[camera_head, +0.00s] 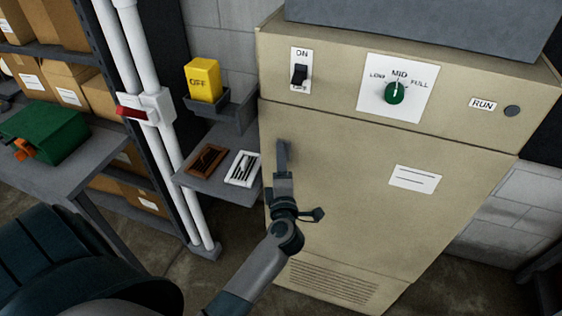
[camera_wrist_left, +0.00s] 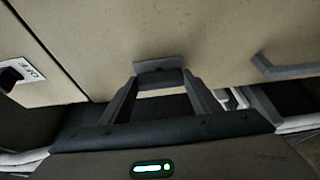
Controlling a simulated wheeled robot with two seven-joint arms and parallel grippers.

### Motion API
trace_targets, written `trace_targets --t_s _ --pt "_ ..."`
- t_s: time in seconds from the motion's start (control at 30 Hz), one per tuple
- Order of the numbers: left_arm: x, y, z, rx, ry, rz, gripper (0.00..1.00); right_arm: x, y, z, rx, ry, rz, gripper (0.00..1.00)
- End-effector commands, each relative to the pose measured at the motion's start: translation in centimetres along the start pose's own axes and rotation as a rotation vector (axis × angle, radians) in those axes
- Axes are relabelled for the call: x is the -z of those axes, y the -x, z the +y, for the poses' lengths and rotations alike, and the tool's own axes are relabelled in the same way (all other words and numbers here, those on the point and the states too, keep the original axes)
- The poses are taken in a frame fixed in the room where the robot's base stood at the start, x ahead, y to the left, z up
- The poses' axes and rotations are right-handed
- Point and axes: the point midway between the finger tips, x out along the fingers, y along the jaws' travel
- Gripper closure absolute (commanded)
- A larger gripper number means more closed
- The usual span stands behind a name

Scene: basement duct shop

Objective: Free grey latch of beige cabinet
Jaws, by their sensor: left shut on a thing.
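The beige cabinet (camera_head: 340,190) stands at the centre and right of the head view. Its front also fills the top of the left wrist view (camera_wrist_left: 200,35). My left gripper (camera_head: 282,150) reaches up to the cabinet's front near its left edge. In the left wrist view its two fingers (camera_wrist_left: 162,78) are closed on a small grey latch (camera_wrist_left: 160,66) against the cabinet face. In the head view the latch is hard to tell from the fingers. My right gripper is in neither view.
An ON-labelled switch (camera_head: 299,75) and green dial (camera_head: 394,92) sit on the cabinet's upper panel. A grey bar (camera_wrist_left: 290,68) is right of the latch in the wrist view. Left stand a small shelf (camera_head: 205,184) with two trays, a yellow block (camera_head: 202,79) and white pipes (camera_head: 166,140).

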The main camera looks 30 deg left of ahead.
Motion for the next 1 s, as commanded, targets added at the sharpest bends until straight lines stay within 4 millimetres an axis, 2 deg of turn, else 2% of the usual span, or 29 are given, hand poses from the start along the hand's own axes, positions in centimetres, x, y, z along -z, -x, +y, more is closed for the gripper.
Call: trace_targets --t_s 0.07,0.1,0.17,0.5,0.67,0.87,1.0 --pt "0.0 0.0 0.0 0.001 0.003 0.001 0.66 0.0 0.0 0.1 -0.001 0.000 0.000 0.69" --pt "0.0 0.0 0.0 0.001 0.003 0.001 0.39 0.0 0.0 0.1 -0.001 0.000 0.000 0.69" --pt "0.0 0.0 0.0 0.001 0.003 0.001 0.25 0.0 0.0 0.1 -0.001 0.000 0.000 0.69" --pt "0.0 0.1 -0.1 0.001 0.001 0.000 0.25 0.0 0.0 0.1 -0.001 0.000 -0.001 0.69" --pt "0.0 0.8 -0.2 0.001 0.001 0.000 0.25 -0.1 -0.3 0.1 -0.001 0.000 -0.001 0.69" --pt "0.0 3.1 -0.3 0.002 0.002 0.000 0.25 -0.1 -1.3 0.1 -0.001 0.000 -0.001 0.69" --pt "0.0 5.6 -0.5 0.003 0.003 0.000 0.25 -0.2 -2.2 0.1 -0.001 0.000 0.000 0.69"
